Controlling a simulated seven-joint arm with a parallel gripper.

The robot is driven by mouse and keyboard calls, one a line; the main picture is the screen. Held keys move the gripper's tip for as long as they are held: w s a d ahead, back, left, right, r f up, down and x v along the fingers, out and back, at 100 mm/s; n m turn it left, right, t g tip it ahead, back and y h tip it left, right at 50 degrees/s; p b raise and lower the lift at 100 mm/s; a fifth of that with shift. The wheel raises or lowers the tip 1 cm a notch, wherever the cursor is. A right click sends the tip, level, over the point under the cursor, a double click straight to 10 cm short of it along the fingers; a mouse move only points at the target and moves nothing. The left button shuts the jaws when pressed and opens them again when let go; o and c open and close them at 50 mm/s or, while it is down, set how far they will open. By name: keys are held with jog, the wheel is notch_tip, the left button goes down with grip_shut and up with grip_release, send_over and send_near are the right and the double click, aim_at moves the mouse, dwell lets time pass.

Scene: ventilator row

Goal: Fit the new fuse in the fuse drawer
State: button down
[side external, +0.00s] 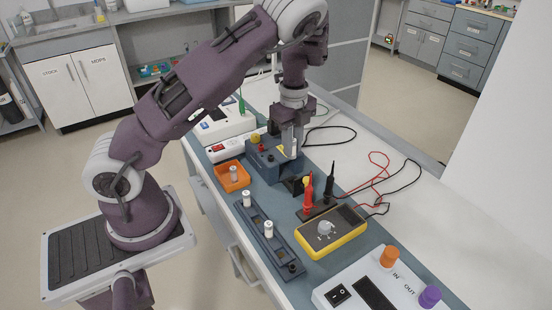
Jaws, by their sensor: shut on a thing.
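My gripper (293,143) points down over the right end of a dark blue box (262,168). It is shut on a small white fuse (294,149), which stands upright between the fingers. The lower end of the fuse is close to the box, and I cannot tell whether it touches. The fuse drawer cannot be told apart clearly at this size. Another fuse (234,172) stands in the orange tray (222,184).
A yellow meter (342,246) with red probe (308,192) and black probe (331,184) stands right of the rack. Their cables loop over the bench. A white unit (366,287) with orange and purple ports is at the front. A white power strip (227,149) lies behind the tray.

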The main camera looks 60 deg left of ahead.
aim_at(298, 180)
jog(key=shift+m, duration=0.6)
jog(key=shift+w+a+f, duration=0.2)
jog(key=shift+w+f, duration=0.2)
jog(key=shift+f, duration=1.5)
jog(key=shift+w+a+f, duration=0.25)
jog(key=shift+w+f, duration=0.1)
jog(key=shift+f, duration=1.55)
jog(key=shift+w+a+f, duration=0.2)
jog(key=shift+w+f, duration=0.2)
jog(key=shift+f, duration=1.5)
jog(key=shift+f, duration=0.7)
jog(key=c, duration=1.2)
grip_release()
jog(key=shift+c, duration=0.2)
jog(key=shift+r, duration=0.1)
